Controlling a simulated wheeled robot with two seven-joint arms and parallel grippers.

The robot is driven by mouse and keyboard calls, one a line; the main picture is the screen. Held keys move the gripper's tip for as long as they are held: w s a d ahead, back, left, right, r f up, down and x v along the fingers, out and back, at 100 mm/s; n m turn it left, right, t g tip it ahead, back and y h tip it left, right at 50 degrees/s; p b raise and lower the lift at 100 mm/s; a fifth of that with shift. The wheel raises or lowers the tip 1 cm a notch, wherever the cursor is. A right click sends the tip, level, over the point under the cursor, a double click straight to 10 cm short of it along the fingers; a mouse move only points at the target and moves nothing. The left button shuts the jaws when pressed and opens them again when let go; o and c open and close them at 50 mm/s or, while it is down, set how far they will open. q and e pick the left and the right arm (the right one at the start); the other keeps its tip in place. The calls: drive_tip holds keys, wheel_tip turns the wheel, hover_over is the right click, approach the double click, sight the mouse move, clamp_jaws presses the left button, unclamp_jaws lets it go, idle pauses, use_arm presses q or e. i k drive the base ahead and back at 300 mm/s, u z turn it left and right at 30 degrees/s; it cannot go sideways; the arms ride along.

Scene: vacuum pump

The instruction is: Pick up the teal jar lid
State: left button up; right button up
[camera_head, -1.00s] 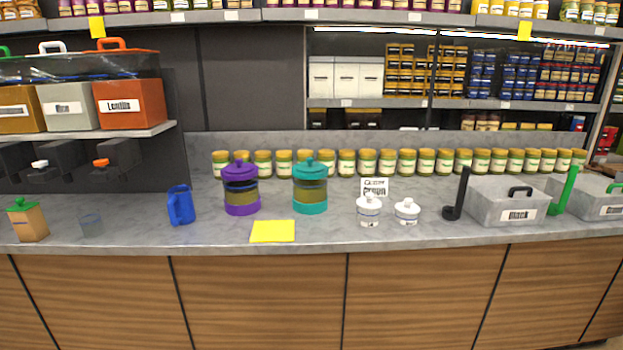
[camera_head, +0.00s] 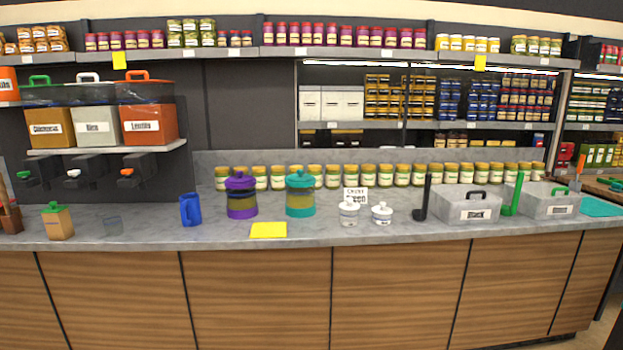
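The teal jar lid (camera_head: 299,179) sits on top of a glass jar (camera_head: 300,199) with a teal base, upright on the grey counter. It has a small knob on top. A similar jar with a purple lid (camera_head: 240,181) stands just left of it. Neither of my grippers shows in the head view, so nothing is seen touching the lid.
The counter (camera_head: 330,232) has free room along its front edge. A yellow cloth or sheet (camera_head: 269,230) lies in front of the jars. A blue pitcher (camera_head: 190,209) stands left, and small white jars (camera_head: 349,213) stand right. A row of jars (camera_head: 332,176) lines the back.

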sight(299, 177)
drive_tip(key=z, duration=0.7)
drive_tip(key=i, duration=0.65)
drive_tip(key=z, duration=0.85)
drive_tip(key=i, duration=1.7)
drive_tip(key=u, duration=0.75)
